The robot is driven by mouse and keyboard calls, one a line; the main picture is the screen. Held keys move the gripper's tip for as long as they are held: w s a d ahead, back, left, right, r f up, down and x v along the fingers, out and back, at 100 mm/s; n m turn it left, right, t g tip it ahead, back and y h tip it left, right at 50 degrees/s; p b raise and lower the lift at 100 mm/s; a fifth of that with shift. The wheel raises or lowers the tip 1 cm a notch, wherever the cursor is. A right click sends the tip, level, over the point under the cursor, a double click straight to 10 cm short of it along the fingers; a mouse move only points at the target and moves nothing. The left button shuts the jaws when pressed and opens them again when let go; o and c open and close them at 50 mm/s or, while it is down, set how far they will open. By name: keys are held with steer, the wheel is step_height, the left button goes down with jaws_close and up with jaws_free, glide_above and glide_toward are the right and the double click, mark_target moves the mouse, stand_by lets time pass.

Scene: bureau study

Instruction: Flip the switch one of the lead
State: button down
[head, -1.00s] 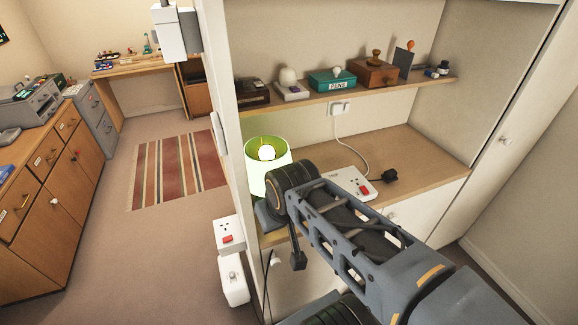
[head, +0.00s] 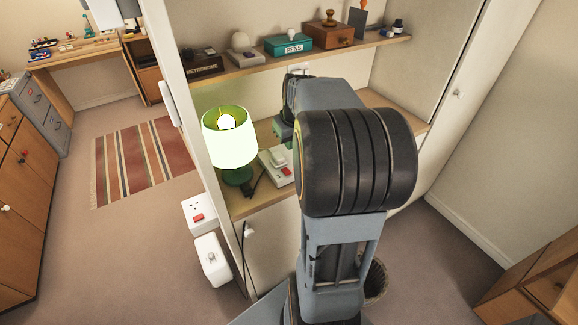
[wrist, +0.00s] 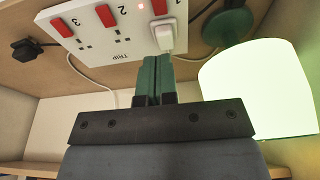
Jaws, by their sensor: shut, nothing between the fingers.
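The lead is a white socket strip (wrist: 98,40) on the desk shelf, with several red rocker switches and the numbers 1, 2 and 3. Its switch one (wrist: 160,7) is at the top edge of the wrist view, beyond a white plug (wrist: 167,36) standing in socket one. In the head view the strip (head: 268,165) is partly hidden by my arm. My gripper (wrist: 157,58) is shut and empty, its green fingertips just short of the plug in the picture; contact cannot be told. It also shows in the head view (head: 283,132). The switch's position is unclear.
A lit green lamp (head: 229,140) stands left of the strip, close to my gripper. A black plug (wrist: 25,49) lies beyond the strip's other end. The upper shelf (head: 225,71) holds a teal pens box (head: 288,46) and stamps.

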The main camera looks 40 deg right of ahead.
steer(key=p, duration=0.1)
glide_above(288, 173)
steer(key=x, duration=0.2)
steer(key=s+x, duration=0.1)
steer(key=x, duration=0.5)
steer(key=shift+s+a+f, duration=0.1)
steer(key=shift+s+f, duration=0.15)
steer(key=shift+f, duration=0.2)
steer(key=shift+s+f, duration=0.15)
steer(key=shift+f, duration=0.9)
steer(key=f+b, duration=0.1)
steer(key=b, duration=0.2)
steer(key=shift+s+f+t, duration=0.1)
steer(key=shift+f+t, duration=0.2)
steer(key=shift+t, duration=0.1)
steer(key=t+b, duration=0.1)
steer(key=b, duration=0.2)
steer(key=shift+s+f+b, duration=0.15)
steer(key=shift+f+b, duration=0.05)
steer(key=shift+b, duration=0.15)
steer(key=shift+s+r+t+b, duration=0.15)
steer(key=shift+t+b, duration=0.15)
steer(key=shift+b, duration=0.7)
steer(key=shift+a, duration=0.1)
steer(key=shift+s, duration=0.15)
steer(key=shift+r, duration=0.1)
